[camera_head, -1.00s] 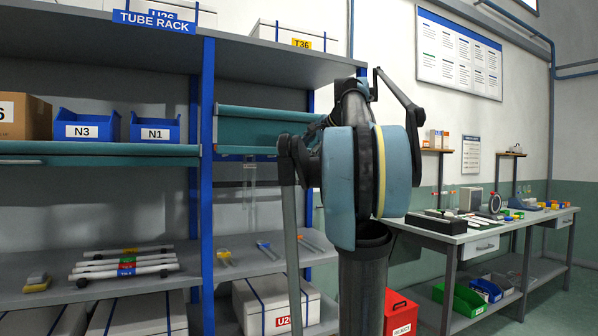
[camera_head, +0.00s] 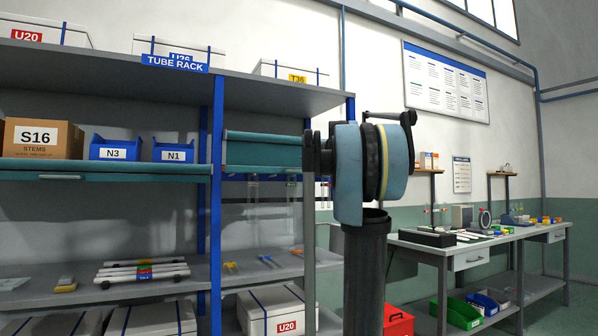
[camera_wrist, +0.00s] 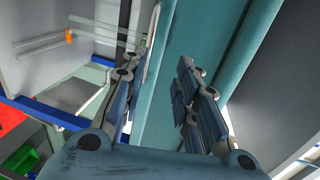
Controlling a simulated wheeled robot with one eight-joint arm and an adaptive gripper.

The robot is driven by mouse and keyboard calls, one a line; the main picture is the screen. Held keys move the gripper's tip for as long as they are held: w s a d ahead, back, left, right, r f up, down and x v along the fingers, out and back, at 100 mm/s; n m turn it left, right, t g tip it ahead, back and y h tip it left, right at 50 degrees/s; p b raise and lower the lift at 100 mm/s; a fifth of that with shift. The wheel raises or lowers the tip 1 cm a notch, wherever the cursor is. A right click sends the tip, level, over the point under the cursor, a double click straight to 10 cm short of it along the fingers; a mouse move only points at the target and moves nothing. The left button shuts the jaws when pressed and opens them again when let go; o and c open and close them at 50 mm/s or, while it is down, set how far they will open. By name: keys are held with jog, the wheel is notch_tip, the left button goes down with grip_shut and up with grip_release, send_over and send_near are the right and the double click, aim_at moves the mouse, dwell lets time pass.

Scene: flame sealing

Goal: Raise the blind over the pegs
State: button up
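The teal blind (camera_head: 262,152) hangs across the right bay of the tube rack, at about the height of the left bay's teal front. Small pegs with clear tubes (camera_head: 291,190) show just below its lower edge. In the wrist view the blind (camera_wrist: 215,50) runs as a broad teal band, with a pale curved handle (camera_wrist: 152,40) along its edge. My gripper (camera_wrist: 160,88) is open, its fingers spread in front of the blind near the handle. I cannot tell if a finger touches it. Clear tubes with an orange band (camera_wrist: 69,36) lie beyond. My arm hides the gripper in the head view.
A blue rack post (camera_head: 217,200) stands left of the blind. Blue bins (camera_head: 116,148) and a box marked S16 (camera_head: 40,138) fill the left bay. A workbench (camera_head: 470,245) with small items stands right. A red bin (camera_head: 398,320) is on the floor.

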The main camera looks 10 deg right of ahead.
aim_at(297, 171)
jog(key=x, duration=0.3)
jog(key=f+x, duration=0.1)
jog(key=x, duration=0.4)
jog(key=shift+w+d+f, duration=0.2)
jog(key=shift+w+d, duration=0.05)
jog(key=shift+d, duration=0.05)
jog(key=shift+w+a+r, duration=0.1)
jog(key=shift+a+r, duration=0.3)
jog(key=shift+r, duration=0.15)
jog(key=shift+a+r, duration=0.1)
